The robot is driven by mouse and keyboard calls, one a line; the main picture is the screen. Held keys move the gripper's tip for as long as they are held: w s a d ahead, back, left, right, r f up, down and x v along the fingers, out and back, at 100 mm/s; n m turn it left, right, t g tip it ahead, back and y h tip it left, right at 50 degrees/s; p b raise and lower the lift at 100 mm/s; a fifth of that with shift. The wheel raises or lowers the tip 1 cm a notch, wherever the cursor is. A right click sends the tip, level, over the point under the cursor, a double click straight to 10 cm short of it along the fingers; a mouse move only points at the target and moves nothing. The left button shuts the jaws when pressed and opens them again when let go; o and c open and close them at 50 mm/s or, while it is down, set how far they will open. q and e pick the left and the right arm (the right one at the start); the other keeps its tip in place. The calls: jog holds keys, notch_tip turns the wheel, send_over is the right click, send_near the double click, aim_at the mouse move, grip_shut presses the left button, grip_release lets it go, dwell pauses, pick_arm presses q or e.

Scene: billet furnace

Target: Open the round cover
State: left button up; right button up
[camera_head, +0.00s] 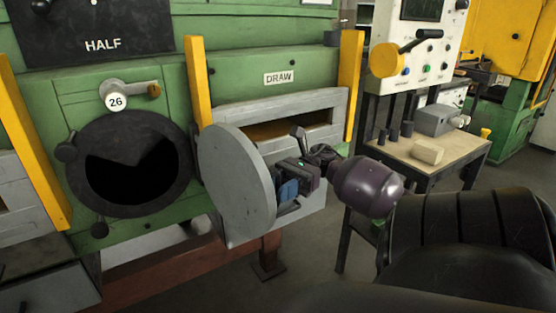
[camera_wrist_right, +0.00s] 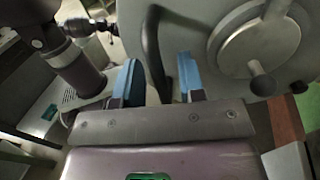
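The round cover (camera_head: 232,180) is a flat grey disc. In the head view it stands swung out from the green furnace front, to the right of the round dark opening (camera_head: 130,178) with the black rim. Its plain face is towards the opening. In the right wrist view the cover (camera_wrist_right: 222,85) fills the upper right, with a round boss and a dark curved handle (camera_wrist_right: 152,55). My right gripper (camera_head: 287,192) is at the cover's right side. Its blue fingertips are apart, with the handle between them; the wrist view shows a gap beside it. My left gripper is not in view.
A yellow post (camera_head: 199,85) and a grey rectangular frame (camera_head: 325,103) around a slot are behind the cover. A small table (camera_head: 450,165) with a block and a control panel (camera_head: 415,60) stand at the right. Open floor lies below my right gripper.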

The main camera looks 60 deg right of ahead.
jog(key=v, duration=1)
jog(key=shift+d+b, duration=0.3)
jog(key=shift+d, duration=0.05)
jog(key=shift+s, duration=0.1)
